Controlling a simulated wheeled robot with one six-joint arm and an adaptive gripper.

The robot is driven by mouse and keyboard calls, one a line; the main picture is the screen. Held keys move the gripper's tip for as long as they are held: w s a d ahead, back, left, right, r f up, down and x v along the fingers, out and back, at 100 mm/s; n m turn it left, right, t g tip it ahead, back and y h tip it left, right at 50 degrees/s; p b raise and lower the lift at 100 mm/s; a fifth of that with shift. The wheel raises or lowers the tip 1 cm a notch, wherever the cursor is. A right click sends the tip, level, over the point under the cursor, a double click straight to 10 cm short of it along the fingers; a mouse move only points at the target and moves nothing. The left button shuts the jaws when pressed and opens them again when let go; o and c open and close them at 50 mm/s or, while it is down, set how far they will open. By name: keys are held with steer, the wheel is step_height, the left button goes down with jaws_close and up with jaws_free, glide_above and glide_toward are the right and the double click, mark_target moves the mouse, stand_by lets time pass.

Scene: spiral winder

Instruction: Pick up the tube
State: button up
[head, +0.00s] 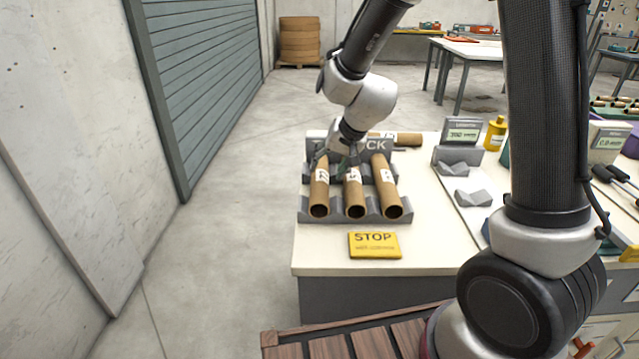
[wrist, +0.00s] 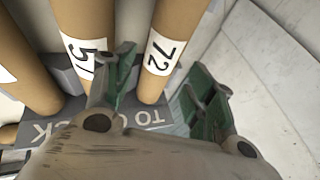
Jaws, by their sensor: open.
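Several brown cardboard tubes with white number labels are in view. Three lie side by side on a grey notched rack (head: 301,216): a left tube (head: 319,197), a middle tube (head: 354,199) and a right tube (head: 390,199). My gripper (head: 336,163) is open over the far end of the left tube. In the wrist view, the tube labelled 72 (wrist: 178,28) runs between my two open fingers (wrist: 163,95), with a gap on the finger at right. Its neighbour (wrist: 88,22) passes behind the other finger. I cannot tell whether either finger touches a tube.
A grey "TO CHECK" sign (head: 376,145) stands at the rack's back, with another tube (head: 408,139) behind it. A yellow STOP plate (head: 374,245) lies in front. A display box (head: 462,132) and an empty cradle (head: 474,198) are at right. The floor left of the table is clear.

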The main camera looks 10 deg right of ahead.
mark_target(323, 174)
steer(key=x, duration=0.5)
steer(key=shift+s+a+f, duration=0.2)
steer(key=shift+f, duration=0.05)
steer(key=c, duration=0.8)
